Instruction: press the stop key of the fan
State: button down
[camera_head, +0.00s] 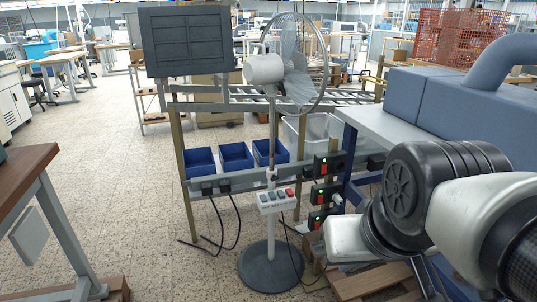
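The fan (265,69) stands upright on a thin pole with a round grey base (270,266) on the floor. Its caged head faces right. A light grey key box (277,201) sits partway down the pole, with several small keys on its top. One key at its right end is red (289,192); the others look grey or white. The labels are too small to read, so I cannot tell which is the stop key. My arm fills the lower right, apart from the key box. My gripper's fingers do not show.
A rack with blue bins (236,157) and a dark panel (187,41) stands behind the fan. Black switch boxes (327,166) with red and green parts hang right of the pole. Cables lie on the floor. A wooden-topped table (22,168) is at left; floor before the fan is open.

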aim_at(290, 193)
jog(key=i+j+z, duration=0.35)
jog(key=i+j, duration=0.2)
jog(key=i+j+z, duration=0.15)
jog(key=j, duration=0.2)
jog(key=i+j+z, duration=0.15)
jog(key=i+j, duration=0.15)
jog(key=i+j+z, duration=0.2)
jog(key=j, duration=0.25)
jog(key=i+j+z, duration=0.15)
jog(key=j, duration=0.25)
